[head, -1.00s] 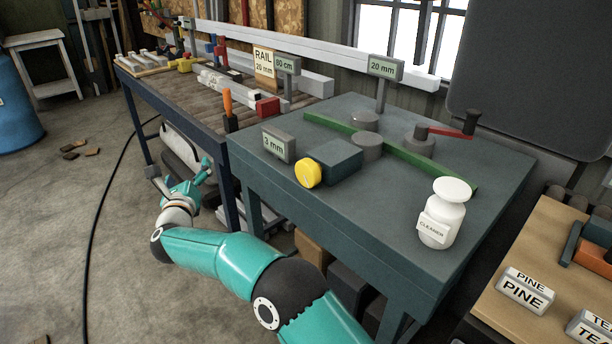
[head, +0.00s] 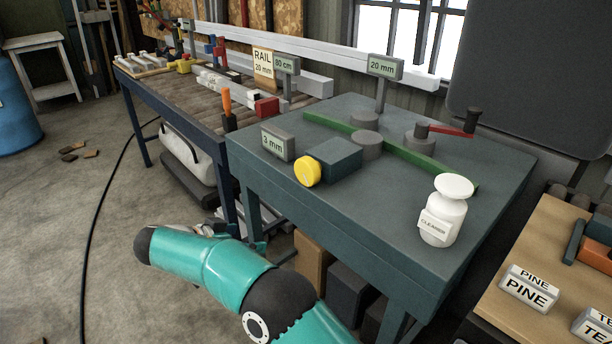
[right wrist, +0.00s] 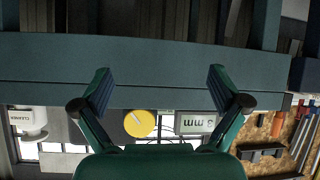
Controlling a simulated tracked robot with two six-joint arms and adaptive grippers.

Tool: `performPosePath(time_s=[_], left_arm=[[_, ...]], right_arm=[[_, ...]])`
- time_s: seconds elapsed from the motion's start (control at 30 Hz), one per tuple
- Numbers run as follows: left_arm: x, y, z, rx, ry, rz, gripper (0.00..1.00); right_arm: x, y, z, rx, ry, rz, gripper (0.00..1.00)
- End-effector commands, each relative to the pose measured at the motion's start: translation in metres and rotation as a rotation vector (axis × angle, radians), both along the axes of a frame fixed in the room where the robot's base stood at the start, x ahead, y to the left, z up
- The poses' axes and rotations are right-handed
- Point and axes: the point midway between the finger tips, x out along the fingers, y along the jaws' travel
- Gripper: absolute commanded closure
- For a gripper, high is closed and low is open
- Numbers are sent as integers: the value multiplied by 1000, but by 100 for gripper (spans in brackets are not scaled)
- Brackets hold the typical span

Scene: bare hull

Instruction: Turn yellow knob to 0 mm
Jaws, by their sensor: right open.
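The yellow knob (head: 307,171) sits on the front end of a dark teal block (head: 336,158) on the dark teal machine table. It also shows in the right wrist view (right wrist: 139,123), with a thin dark mark on its face. The grey display (head: 278,143) left of the knob reads "3 mm"; it appears upside down in the right wrist view (right wrist: 195,123). My right gripper (right wrist: 158,80) is open and empty, its two fingers wide apart, not touching the knob. In the head view it is mostly hidden behind my arm, low before the table's front. My left gripper is out of view.
A white cleaner bottle (head: 443,212) stands near the table's right front corner. A green strip (head: 405,156) runs between grey rollers, with a red-armed crank (head: 450,130) behind. The table's front edge (right wrist: 160,60) crosses the wrist view.

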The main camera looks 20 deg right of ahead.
Motion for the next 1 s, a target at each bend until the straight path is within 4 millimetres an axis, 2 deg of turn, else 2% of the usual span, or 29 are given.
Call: performPosePath(time_s=[0.03,0.13,0.2,0.3,0.4,0.57,0.77,1.0], left_arm=[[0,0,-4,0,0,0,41],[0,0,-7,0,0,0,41],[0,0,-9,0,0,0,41],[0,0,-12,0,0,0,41],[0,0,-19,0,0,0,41],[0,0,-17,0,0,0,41],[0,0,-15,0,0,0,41],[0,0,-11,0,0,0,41]], right_arm=[[-4,-13,24,-126,-45,-40,1],[-13,-29,72,-336,-145,-115,1],[-17,-30,96,-432,-207,-139,1],[-14,-24,113,-498,-277,-124,1],[-14,-16,110,-499,-290,-106,1],[-10,-29,112,-497,-289,-106,1],[2,-62,111,-496,-287,-107,1],[20,-112,112,-495,-286,-107,1]])
